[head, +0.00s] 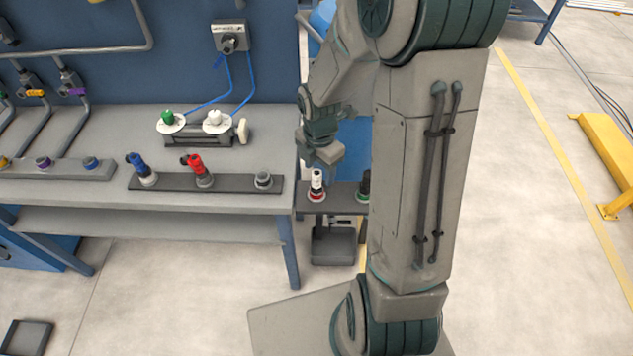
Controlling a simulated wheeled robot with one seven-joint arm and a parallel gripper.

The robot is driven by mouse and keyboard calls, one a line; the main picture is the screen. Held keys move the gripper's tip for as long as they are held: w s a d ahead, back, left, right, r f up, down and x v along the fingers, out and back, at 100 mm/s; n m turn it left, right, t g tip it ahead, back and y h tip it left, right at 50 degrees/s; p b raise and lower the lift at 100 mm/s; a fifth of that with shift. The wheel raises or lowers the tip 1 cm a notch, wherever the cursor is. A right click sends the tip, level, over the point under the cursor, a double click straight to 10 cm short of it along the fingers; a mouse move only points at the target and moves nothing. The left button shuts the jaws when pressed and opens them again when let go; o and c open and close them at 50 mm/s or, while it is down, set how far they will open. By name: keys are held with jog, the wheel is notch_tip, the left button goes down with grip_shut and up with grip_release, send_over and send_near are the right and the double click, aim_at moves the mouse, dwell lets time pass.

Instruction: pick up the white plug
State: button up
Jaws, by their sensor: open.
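A white plug with a dark top (317,181) stands upright in a red-ringed base on a low dark stand to the right of the workbench. My gripper (319,156) is open, small in the head view, and above this plug with a visible gap. Its fingers point down and are partly hidden by its own body. A white knob-like piece (214,118) also sits on a fixture on the bench, beside a green one (168,117).
The workbench (110,201) carries blue (141,168) and red (197,169) plugs on a dark strip with a grey socket (263,180). A dark plug with green (364,184) stands right of the white plug, partly behind my arm.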

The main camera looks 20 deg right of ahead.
aim_at(316, 181)
jog(key=f, duration=0.4)
jog(key=shift+s+a+f, duration=0.1)
jog(key=shift+a, duration=0.3)
jog(key=shift+f, duration=0.5)
grip_shut()
